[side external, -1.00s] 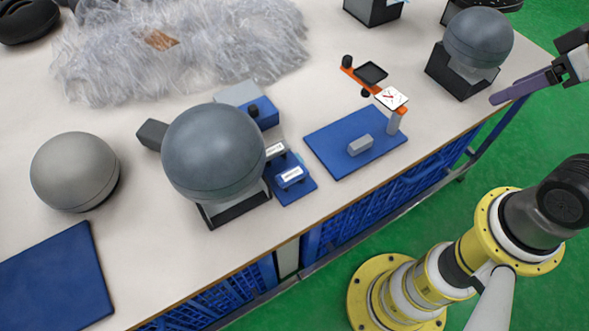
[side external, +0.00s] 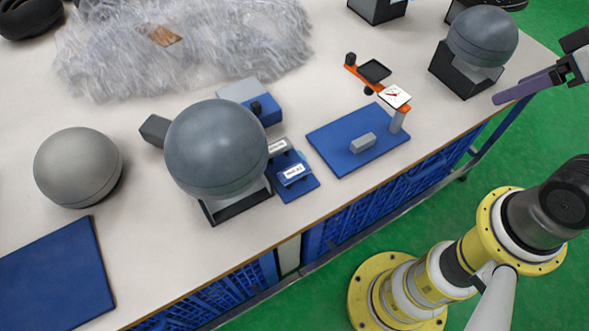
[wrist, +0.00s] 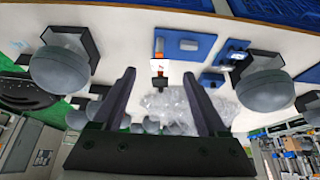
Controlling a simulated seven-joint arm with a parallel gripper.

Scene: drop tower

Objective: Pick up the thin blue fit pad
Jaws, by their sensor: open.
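The print is too small to read, so I cannot tell which is the thin fit pad. In the side view, one purple finger of my gripper (side external: 502,98) shows at the right edge, well away from the pads.
The grey sphere (side external: 215,148) stands right against the pads' left side. A larger blue plate (side external: 335,150) with a grey block (side external: 362,142) lies to their right. An orange gauge stand (side external: 357,73), another sphere (side external: 482,37) and crumpled clear wrap (side external: 220,45) stand farther back.

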